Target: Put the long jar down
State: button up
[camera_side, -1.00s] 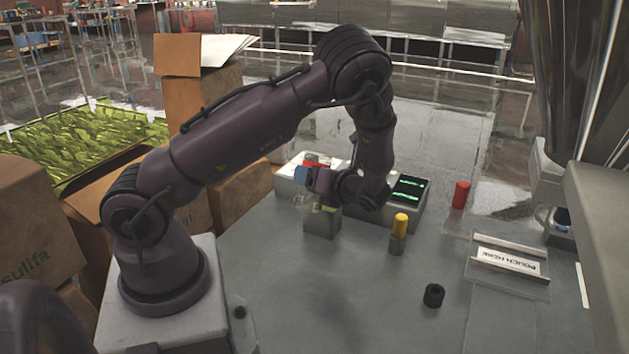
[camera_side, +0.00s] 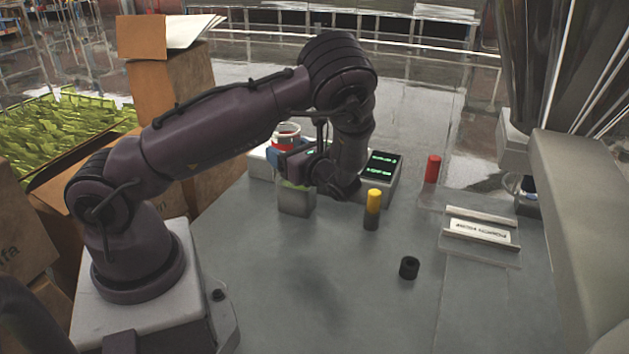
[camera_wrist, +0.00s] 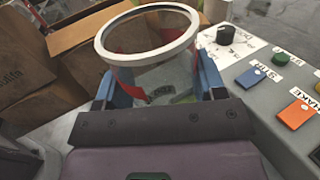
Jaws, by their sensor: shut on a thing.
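The long jar (camera_side: 286,132) is a clear vessel with a white rim and red on its side. It is held upright between the blue fingers of my gripper (camera_side: 284,151), behind and above a small grey block. In the wrist view the jar (camera_wrist: 150,78) stands between the two blue fingers of my gripper (camera_wrist: 156,84), its round mouth open towards the camera. Its lower part and base are hidden behind the fingers and the block, so I cannot tell whether it touches anything.

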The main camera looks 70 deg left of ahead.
jog(key=shift+r+t, duration=0.15)
jog(key=shift+t, duration=0.15)
jog(key=w+d+r+m+t+h, duration=0.3)
jog(key=w+d+m+t+h, duration=0.15)
jog(key=d+m+t, duration=0.55)
jog(key=w+d+r+m+t+h, duration=0.2)
jog(key=w+d+m+t+h, duration=0.3)
jog(key=d+t, duration=0.7)
jog(key=w+d+r+m+h, duration=0.1)
jog(key=w+d+m, duration=0.1)
jog(key=w, duration=0.9)
jog(key=shift+w+d+r+m+h, duration=0.3)
jog(key=shift+d+m+h, duration=0.1)
jog(key=shift+m, duration=0.1)
